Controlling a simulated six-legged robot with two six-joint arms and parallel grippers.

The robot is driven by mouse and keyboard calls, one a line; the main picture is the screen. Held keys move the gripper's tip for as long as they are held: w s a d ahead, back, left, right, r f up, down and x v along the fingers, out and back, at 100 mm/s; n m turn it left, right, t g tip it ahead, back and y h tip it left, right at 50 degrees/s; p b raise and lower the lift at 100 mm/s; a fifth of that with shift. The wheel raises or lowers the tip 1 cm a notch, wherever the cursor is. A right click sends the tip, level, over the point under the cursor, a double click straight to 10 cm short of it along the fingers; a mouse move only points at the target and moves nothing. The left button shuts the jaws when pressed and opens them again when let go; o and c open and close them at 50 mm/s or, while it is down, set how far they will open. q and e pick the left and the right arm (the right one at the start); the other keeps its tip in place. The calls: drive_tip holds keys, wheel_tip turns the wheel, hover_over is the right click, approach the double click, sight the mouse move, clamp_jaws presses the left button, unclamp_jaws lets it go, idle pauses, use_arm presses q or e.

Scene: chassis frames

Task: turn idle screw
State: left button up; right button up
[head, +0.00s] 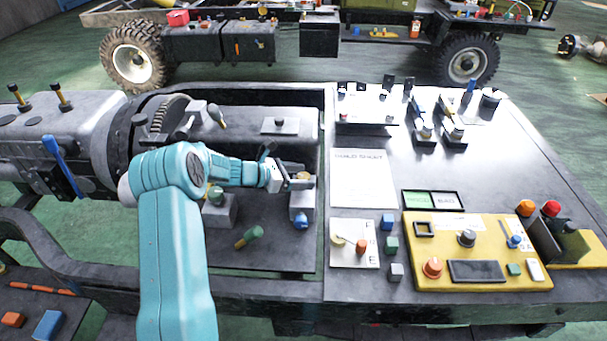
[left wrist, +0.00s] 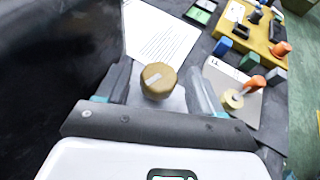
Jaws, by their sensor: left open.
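A brass-coloured round screw head (left wrist: 158,80) with a pale mark across its top stands between the two fingers of my left gripper (left wrist: 159,74) in the left wrist view. The fingers are open, one on each side, with gaps visible between them and the head. In the head view my left gripper (head: 294,181) is over a small grey block (head: 302,202) near the right edge of the dark engine bay. The brass head (head: 304,175) shows partly beside the fingers there. A blue knob (head: 301,222) is on the block's front. My right gripper is not in view.
A white printed sheet (head: 362,178) lies on the bench right of the bay. A yellow control panel (head: 478,280) and small coloured blocks (head: 391,243) are farther right.

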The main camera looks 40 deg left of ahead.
use_arm(q)
drive_tip(key=shift+w+d+f, duration=0.15)
drive_tip(key=shift+w+f, duration=0.05)
drive_tip(key=shift+w, duration=0.2)
drive_tip(key=shift+w+d, duration=0.1)
drive_tip(key=shift+c, duration=0.4)
